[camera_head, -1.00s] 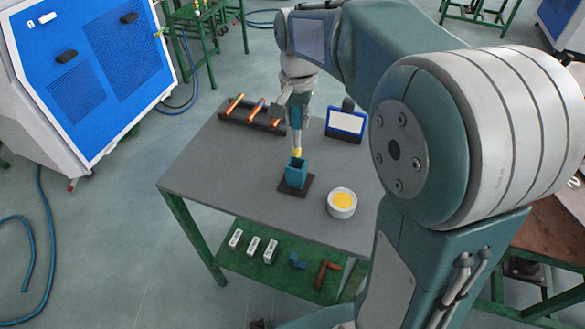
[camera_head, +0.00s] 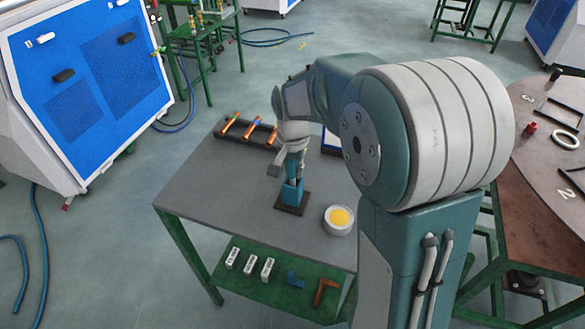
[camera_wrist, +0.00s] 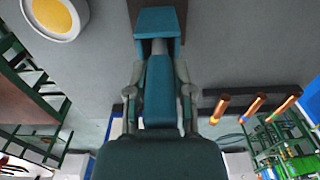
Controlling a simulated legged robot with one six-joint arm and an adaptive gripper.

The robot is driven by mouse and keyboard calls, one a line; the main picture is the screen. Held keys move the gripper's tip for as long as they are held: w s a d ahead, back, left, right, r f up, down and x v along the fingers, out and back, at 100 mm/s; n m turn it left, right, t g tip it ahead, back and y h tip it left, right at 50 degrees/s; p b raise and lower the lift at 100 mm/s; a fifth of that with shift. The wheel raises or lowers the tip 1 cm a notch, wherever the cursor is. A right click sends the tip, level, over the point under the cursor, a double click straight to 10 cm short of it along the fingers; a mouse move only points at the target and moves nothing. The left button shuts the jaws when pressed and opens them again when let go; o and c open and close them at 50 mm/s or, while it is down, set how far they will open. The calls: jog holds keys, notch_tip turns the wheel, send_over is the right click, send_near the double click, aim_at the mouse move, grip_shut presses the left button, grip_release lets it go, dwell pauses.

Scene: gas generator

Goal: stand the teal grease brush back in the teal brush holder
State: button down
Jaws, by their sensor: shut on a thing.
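The teal brush holder (camera_head: 292,193) is an open box on a dark square base on the grey table. It also shows at the top of the wrist view (camera_wrist: 158,20). My gripper (camera_head: 293,168) is directly above the holder. In the wrist view my gripper (camera_wrist: 158,90) is shut on the teal grease brush (camera_wrist: 158,85), one finger on each side of the handle. The brush points into the holder, and its pale neck (camera_wrist: 159,46) shows at the mouth. The bristles are hidden, seemingly inside; I cannot tell how deep they sit.
A round white tub of yellow grease (camera_head: 339,219) stands to the right of the holder. A dark rack with copper pipes (camera_head: 246,131) lies at the back of the table (camera_head: 195,185). A blue-framed panel (camera_head: 330,146) is partly behind my arm. The table's left side is clear.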

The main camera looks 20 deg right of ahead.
jog(key=c, duration=0.5)
grip_release()
notch_tip(320, 180, up, 11)
jog(key=shift+s+r, duration=0.25)
jog(key=shift+r, duration=0.35)
jog(key=s+n+t, duration=0.5)
jog(key=s+n, duration=0.2)
jog(key=s, duration=1.3)
jog(key=shift+s, duration=0.25)
